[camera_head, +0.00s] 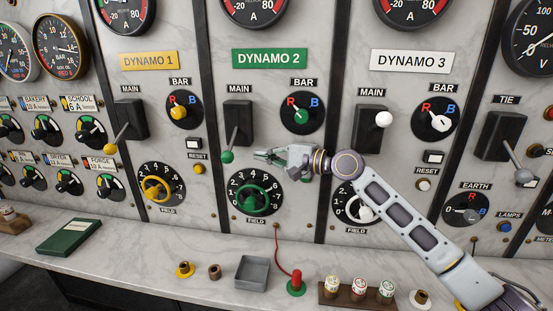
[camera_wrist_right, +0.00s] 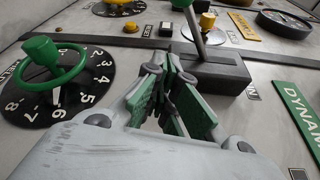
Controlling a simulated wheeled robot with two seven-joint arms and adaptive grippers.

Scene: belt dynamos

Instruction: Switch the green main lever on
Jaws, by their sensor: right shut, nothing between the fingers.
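The green main lever, with its green ball knob (camera_head: 227,157), hangs down from the black MAIN switch box (camera_head: 238,115) on the DYNAMO 2 panel. My right gripper (camera_head: 262,156) is shut and empty, just right of the knob and at about its height. A small gap seems to show between fingertips and knob. In the right wrist view, the green-padded fingers (camera_wrist_right: 168,85) are together in front of the black box (camera_wrist_right: 215,70). The grey lever shaft (camera_wrist_right: 194,25) rises from that box, and its knob is mostly cut off at the top edge. My left gripper is out of view.
The green field handwheel (camera_head: 250,200) sits just below the gripper; it also shows in the wrist view (camera_wrist_right: 50,60). The green BAR selector (camera_head: 301,113) is above right. DYNAMO 1's yellow-knobbed lever (camera_head: 115,140) is to the left. A grey tray (camera_head: 252,271) stands on the ledge below.

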